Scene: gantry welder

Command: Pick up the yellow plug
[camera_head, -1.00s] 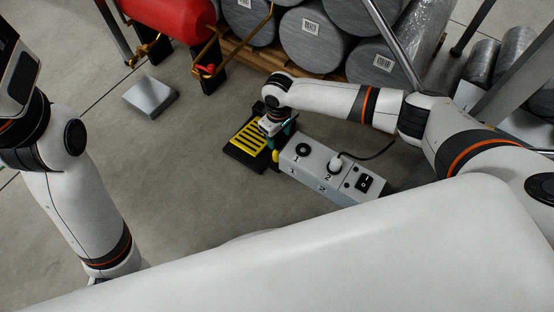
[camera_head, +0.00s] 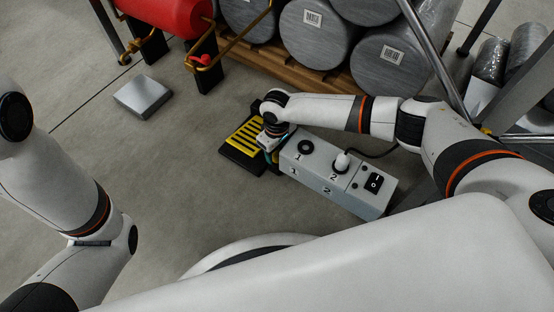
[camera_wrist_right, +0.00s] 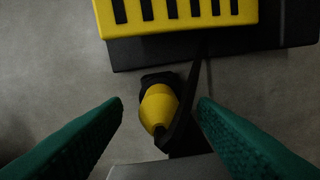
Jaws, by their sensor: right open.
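In the right wrist view the yellow plug (camera_wrist_right: 157,106) with a black end lies on the grey floor, with a dark cable running beside it. My right gripper (camera_wrist_right: 160,108) is open, its two green fingers on either side of the plug and apart from it. In the head view the right gripper (camera_head: 269,152) is beside the left end of the grey socket box (camera_head: 338,176), and my wrist hides the plug there. Only links of my left arm show at the left; the left gripper is out of view.
A black and yellow striped block (camera_head: 245,140) lies just beyond the plug and also shows in the right wrist view (camera_wrist_right: 180,14). A white plug (camera_head: 342,161) sits in the socket box. A metal block (camera_head: 143,96) lies at left.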

